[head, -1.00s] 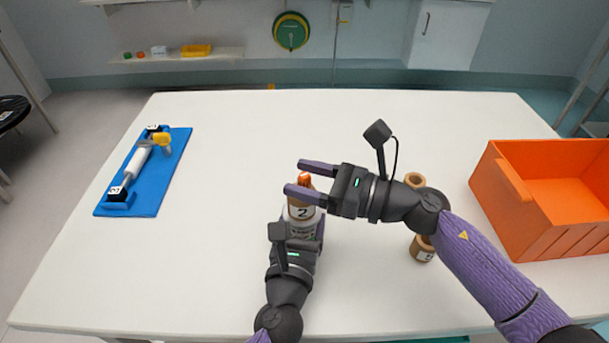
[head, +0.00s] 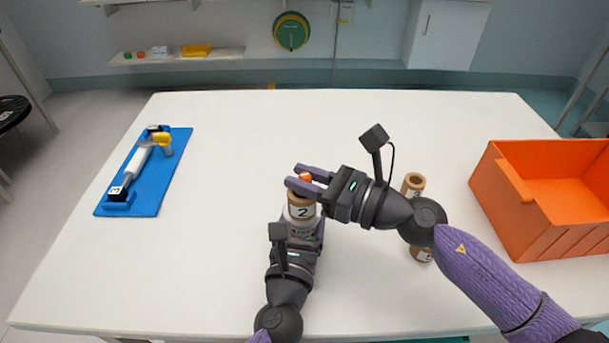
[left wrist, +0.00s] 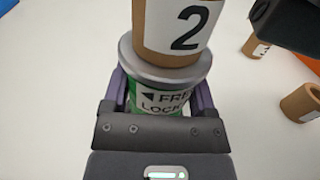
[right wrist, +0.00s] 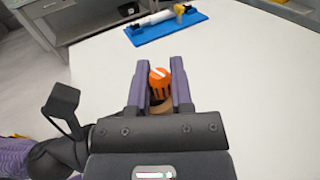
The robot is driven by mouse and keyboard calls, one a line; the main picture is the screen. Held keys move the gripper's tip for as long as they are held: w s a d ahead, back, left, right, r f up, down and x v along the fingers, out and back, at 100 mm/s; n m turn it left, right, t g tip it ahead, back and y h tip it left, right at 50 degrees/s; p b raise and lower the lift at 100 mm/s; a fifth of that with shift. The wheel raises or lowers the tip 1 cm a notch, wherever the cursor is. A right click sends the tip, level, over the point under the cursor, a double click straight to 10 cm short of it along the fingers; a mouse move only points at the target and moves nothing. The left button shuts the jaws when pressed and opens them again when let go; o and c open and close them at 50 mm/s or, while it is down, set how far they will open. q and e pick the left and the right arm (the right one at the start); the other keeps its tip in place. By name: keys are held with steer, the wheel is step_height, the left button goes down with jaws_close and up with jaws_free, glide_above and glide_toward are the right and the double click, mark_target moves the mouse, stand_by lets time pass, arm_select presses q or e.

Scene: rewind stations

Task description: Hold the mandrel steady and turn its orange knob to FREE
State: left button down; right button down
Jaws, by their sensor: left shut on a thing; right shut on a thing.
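The mandrel stands upright near the middle of the table, with a brown core marked 2 (head: 301,207) on it. In the left wrist view its green body (left wrist: 134,102) sits under a grey flange (left wrist: 168,72) and bears a label with an arrow, "FRE" and "LOCK", partly cut off. My left gripper (left wrist: 162,92) is shut around this body. The orange knob (head: 305,177) is on top; in the right wrist view the knob (right wrist: 159,82) shows a white line. My right gripper (head: 306,178) is shut on the knob, one finger on each side.
Two brown cores (head: 413,184) (head: 421,250) stand right of the mandrel, partly behind my right arm. An orange crate (head: 520,205) is at the right edge. A blue board (head: 150,190) with a white roller lies at left. The table's back is clear.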

steer(key=c, duration=0.5)
jaws_free()
steer(key=v, duration=1.2)
steer(key=shift+s+f, duration=0.1)
